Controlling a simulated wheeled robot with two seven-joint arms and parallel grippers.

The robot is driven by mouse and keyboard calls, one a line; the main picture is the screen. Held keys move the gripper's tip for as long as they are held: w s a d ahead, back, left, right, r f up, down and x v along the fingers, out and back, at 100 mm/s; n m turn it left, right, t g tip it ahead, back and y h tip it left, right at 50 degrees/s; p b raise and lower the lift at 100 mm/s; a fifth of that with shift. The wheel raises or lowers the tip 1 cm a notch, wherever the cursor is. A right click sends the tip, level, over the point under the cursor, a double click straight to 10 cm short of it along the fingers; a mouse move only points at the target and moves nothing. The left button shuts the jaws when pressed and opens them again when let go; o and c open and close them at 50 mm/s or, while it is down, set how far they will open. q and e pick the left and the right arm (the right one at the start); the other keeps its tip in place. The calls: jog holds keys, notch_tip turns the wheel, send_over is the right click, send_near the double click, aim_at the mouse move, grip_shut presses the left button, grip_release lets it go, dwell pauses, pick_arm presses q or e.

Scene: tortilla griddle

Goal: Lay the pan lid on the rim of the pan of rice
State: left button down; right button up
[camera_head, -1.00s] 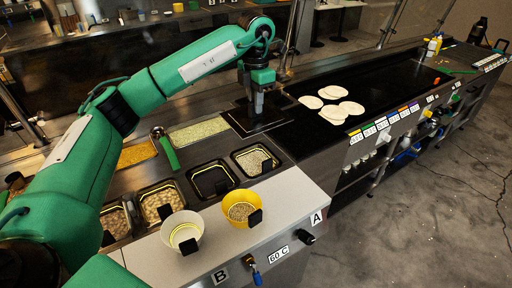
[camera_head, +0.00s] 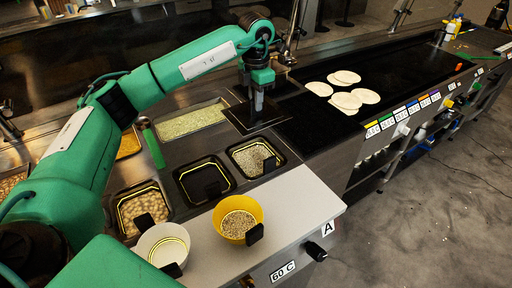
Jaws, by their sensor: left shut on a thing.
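The pan lid (camera_head: 238,117) is a dark, flat square plate under my left gripper (camera_head: 258,107). The gripper points straight down and is shut on the lid's middle; the grip point is small and dark. The lid lies to the right of a long pan of pale, greenish grains (camera_head: 192,123), which looks like the pan of rice. I cannot tell whether the lid touches the counter or hangs just above it. My right gripper is not in view.
A green-handled tool (camera_head: 153,146) stands left of the pale pan. In front are a black, empty-looking pan (camera_head: 204,181), a pan of grains (camera_head: 252,157), a yellow bowl (camera_head: 238,219) and a white bowl (camera_head: 162,247). Several tortillas (camera_head: 345,100) lie on the dark griddle (camera_head: 395,75).

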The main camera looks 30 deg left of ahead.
pick_arm(q)
notch_tip(320, 180, down, 16)
jog(key=p, duration=0.4)
jog(key=shift+f, duration=0.25)
jog(key=shift+s+f, duration=0.1)
jog(key=c, duration=1.8)
grip_release()
jog(key=shift+f, duration=0.1)
jog(key=shift+c, duration=0.2)
jog(key=o, duration=0.4)
jog(key=shift+o, duration=0.2)
